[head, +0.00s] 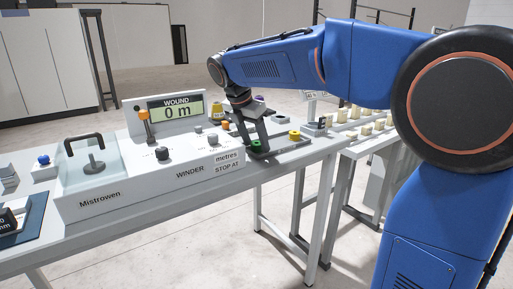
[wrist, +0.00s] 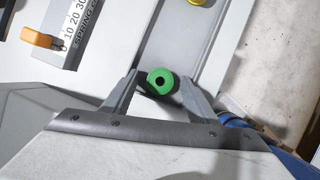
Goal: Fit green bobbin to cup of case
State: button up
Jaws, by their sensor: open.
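The green bobbin (wrist: 159,77) shows end-on in the wrist view, with its dark centre hole facing the camera. My gripper (wrist: 158,88) is open, with one finger on each side of the bobbin; I cannot tell whether either finger touches it. In the head view my gripper (head: 257,143) points down at the dark tray (head: 283,149) near the bench's right end, and the green bobbin (head: 255,146) shows only in part beside the fingers. I cannot pick out the case or its cup for certain.
A yellow bobbin (head: 294,135) stands on the same tray, right of my gripper. The winder (head: 150,170), with its 0 m display (head: 177,110), fills the bench to the left. A spring scale with an orange slider (wrist: 38,38) lies upper left in the wrist view.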

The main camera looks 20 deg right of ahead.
jog(key=c, duration=1.1)
